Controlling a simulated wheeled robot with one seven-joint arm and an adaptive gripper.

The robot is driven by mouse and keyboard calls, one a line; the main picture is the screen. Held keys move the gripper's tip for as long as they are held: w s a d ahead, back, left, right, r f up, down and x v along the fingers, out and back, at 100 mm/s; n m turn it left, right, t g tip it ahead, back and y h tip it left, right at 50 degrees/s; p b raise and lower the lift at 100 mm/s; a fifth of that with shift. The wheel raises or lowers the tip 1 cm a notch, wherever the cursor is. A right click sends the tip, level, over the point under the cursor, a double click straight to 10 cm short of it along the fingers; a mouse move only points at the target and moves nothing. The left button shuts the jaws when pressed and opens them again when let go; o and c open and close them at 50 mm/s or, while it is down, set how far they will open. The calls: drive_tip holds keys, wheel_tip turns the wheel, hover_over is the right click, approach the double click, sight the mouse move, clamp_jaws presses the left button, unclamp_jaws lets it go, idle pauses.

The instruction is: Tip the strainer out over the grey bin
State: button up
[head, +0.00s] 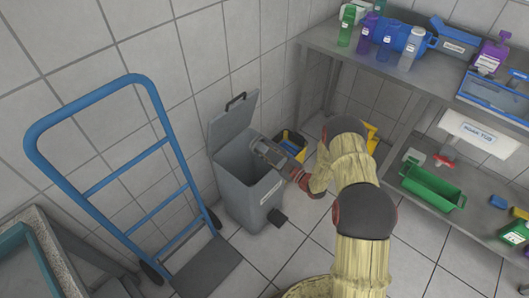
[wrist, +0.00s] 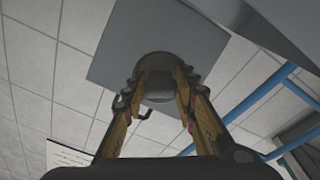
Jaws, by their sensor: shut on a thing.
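The grey bin (head: 240,200) stands against the tiled wall with its lid (head: 236,117) raised and its mouth open.
A blue hand truck (head: 85,190) stands left of the bin. A dark bin with yellow and blue (head: 290,145) is behind it to the right. A metal rack (head: 395,75) with bottles and a green tray (head: 432,187) fills the right side. A pedal (head: 277,217) juts out in front.

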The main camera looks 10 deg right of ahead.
drive_tip(key=shift+s+d+r+g+h, duration=0.1)
drive_tip(key=shift+s+r+g+h, duration=0.1)
drive_tip(key=shift+r+g, duration=0.15)
drive_tip(key=shift+s+d+r+g+h, duration=0.1)
drive_tip(key=shift+r+g+h, duration=0.15)
drive_tip(key=shift+r, duration=0.2)
drive_tip(key=shift+s+r+g+p, duration=0.15)
drive_tip(key=shift+r+g+p, duration=0.2)
drive_tip(key=shift+p, duration=0.4)
drive_tip(key=s+d+r+g+h+p, duration=0.3)
drive_tip(key=r+g+h+p, duration=0.3)
drive_tip(key=p, duration=2.2)
wheel_tip(320, 180, up, 2)
drive_tip(key=s+g, duration=0.1)
drive_tip(key=g, duration=0.2)
drive_tip(key=shift+s+d+r+h, duration=0.25)
drive_tip(key=shift+s+h, duration=0.1)
drive_tip(key=shift+d+p, duration=0.1)
drive_tip(key=shift+p, duration=0.55)
